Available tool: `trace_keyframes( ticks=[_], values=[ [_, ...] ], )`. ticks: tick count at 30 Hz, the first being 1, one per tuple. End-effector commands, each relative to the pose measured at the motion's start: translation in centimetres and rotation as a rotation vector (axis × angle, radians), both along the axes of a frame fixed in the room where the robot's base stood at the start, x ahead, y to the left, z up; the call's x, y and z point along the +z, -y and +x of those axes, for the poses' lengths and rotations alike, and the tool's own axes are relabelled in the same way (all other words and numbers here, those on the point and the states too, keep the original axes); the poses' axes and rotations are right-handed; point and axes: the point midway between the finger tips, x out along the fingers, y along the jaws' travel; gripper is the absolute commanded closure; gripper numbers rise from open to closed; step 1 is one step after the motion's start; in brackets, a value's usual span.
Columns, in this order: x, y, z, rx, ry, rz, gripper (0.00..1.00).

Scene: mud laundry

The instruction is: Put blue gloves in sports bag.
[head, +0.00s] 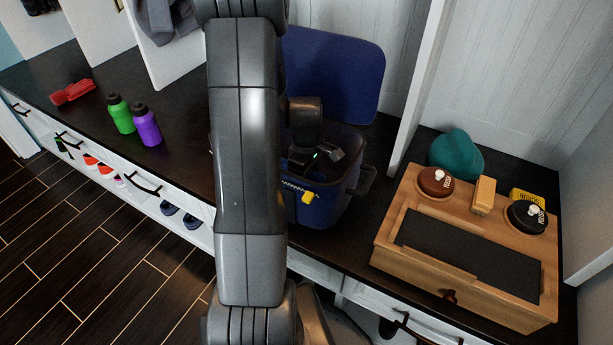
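The sports bag (326,207) is a dark blue box-shaped bag on the dark bench, behind and to the right of my arm. Its blue lid (345,75) stands open at the back. A yellow tag hangs at its front. My gripper (318,158) points down into the bag's opening, with its fingers around rim height or just inside. The fingers are small and dark, so I cannot tell whether they are open or shut. I cannot make out blue gloves anywhere; the bag's inside is mostly hidden by my arm and gripper.
A wooden shoe-care box (410,248) with two round tins and a teal cap (456,153) are at right.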

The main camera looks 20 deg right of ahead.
Motion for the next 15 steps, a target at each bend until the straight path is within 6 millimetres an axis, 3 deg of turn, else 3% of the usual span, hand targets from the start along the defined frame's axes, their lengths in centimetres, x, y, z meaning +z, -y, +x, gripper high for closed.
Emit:
trace_keyframes(
  ticks=[2,3,6,15],
  values=[
    [-0.28,0.0,0.0,0.0,0.0,0.0,0.53],
    [-0.33,0.0,0.0,0.0,0.0,0.0,0.28],
    [-0.23,0.0,0.0,0.0,0.0,0.0,0.08],
    [-0.1,0.01,0.01,0.0,0.0,0.0,0.07]
  ],
)
